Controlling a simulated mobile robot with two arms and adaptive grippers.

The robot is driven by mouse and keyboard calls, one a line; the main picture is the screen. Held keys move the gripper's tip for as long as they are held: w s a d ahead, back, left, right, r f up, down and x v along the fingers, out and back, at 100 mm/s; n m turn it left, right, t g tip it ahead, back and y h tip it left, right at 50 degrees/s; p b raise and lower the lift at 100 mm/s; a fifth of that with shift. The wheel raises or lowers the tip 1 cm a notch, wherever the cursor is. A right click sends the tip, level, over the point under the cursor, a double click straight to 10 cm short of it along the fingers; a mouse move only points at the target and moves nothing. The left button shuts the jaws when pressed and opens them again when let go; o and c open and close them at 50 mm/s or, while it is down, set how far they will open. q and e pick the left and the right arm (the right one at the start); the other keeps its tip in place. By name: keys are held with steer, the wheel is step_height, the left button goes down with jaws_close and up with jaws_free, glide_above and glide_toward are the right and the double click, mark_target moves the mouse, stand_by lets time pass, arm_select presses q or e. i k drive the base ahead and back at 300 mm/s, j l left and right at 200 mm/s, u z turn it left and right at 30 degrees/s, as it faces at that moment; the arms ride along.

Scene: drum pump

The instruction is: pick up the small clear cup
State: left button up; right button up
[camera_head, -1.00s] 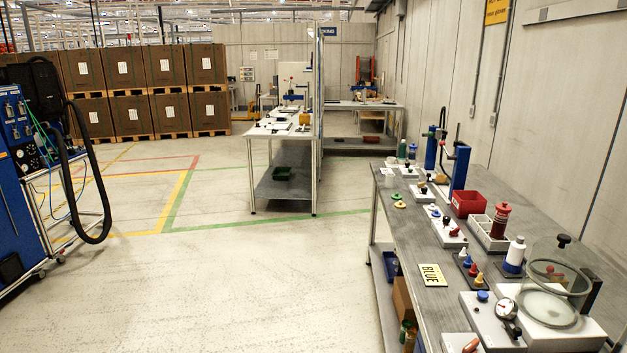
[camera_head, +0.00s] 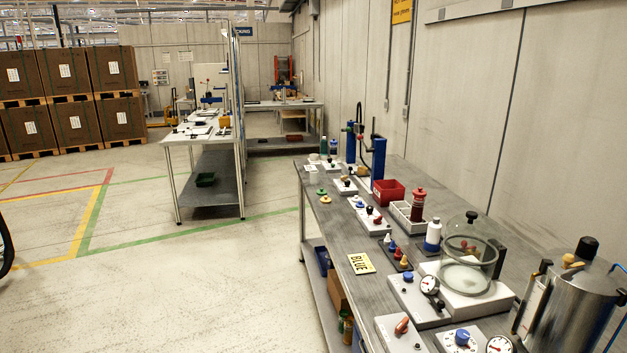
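I cannot make out the small clear cup for certain. Small pale items (camera_head: 312,160) stand at the far left end of the long grey workbench (camera_head: 340,235), too small to tell whether one is a clear cup. A large clear glass chamber (camera_head: 480,262) with a dark knob stands on a white base at the bench's near part; it is much bigger than a small cup. Neither of my grippers is in view.
A second table (camera_head: 205,132) and stacked boxes (camera_head: 75,95) stand farther back. The floor left of the bench is free.

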mark_target(314, 174)
steer(key=i+j, duration=0.2)
steer(key=i, duration=0.25)
steer(key=i+j, duration=0.2)
steer(key=i, duration=0.2)
steer(key=i+j+u, duration=0.1)
steer(key=i+j, duration=0.15)
steer(key=i, duration=0.2)
